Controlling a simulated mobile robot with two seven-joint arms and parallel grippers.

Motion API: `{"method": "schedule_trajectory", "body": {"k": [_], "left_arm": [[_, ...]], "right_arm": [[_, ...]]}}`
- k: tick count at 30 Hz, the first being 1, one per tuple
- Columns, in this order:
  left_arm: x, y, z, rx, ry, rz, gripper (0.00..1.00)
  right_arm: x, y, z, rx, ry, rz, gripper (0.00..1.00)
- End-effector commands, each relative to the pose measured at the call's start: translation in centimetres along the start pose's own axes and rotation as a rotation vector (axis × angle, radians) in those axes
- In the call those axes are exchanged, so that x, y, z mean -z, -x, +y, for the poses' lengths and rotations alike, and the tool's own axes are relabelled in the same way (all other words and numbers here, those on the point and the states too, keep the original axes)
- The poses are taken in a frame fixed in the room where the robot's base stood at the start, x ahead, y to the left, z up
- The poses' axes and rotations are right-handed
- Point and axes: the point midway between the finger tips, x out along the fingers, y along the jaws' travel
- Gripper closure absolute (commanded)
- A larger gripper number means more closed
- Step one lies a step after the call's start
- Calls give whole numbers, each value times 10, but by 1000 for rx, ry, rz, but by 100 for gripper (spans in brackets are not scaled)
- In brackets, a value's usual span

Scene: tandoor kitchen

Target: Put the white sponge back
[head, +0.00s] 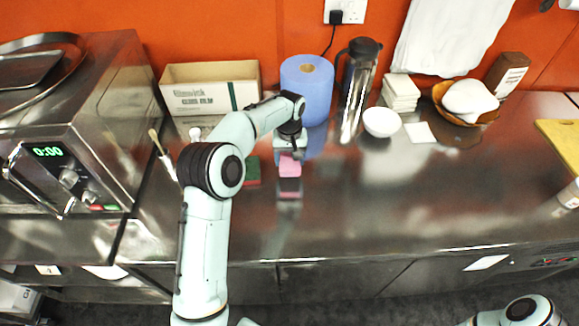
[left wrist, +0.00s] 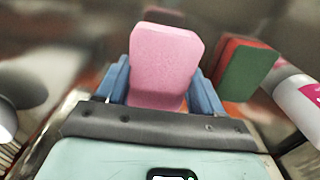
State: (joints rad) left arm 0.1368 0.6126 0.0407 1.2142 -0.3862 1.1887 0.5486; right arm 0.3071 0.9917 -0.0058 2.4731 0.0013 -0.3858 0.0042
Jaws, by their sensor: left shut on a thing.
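My left gripper (head: 290,150) is shut on a pink sponge (head: 290,167) over the counter, left of the middle. The left wrist view shows the pink sponge (left wrist: 165,55) between the two blue fingers of my left gripper (left wrist: 160,88). I see no sponge that is plainly white. A thin white square (head: 419,132) lies flat on the counter by a white bowl (head: 381,122), and a stack of white squares (head: 401,90) stands behind it; I cannot tell whether these are sponges. My right gripper is out of view.
A green and red sponge (head: 252,170) is just left of the pink one; it also shows in the left wrist view (left wrist: 248,70). A blue paper roll (head: 307,88), a carton (head: 210,90) and a tall flask (head: 357,85) stand behind. The counter front right is clear.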

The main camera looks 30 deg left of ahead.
Motion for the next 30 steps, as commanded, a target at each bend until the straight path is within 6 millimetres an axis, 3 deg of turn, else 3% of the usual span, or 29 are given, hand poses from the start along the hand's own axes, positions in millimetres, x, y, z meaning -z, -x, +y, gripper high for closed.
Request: {"method": "schedule_trajectory", "body": {"k": [1, 6, 20, 21, 22, 30], "left_arm": [[-2, -14, -1, 3, 0, -7, 57], [-1, -38, -1, 2, -1, -3, 57], [-1, -45, 0, 1, -1, -2, 57], [-1, -44, 0, 1, -1, -1, 20], [-1, -44, 0, 1, -1, -2, 10], [-1, -44, 0, 1, -1, -2, 7]], "right_arm": [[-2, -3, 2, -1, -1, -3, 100], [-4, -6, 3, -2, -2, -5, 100], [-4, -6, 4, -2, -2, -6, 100], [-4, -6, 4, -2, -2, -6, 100], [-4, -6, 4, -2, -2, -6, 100], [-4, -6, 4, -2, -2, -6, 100]]}}
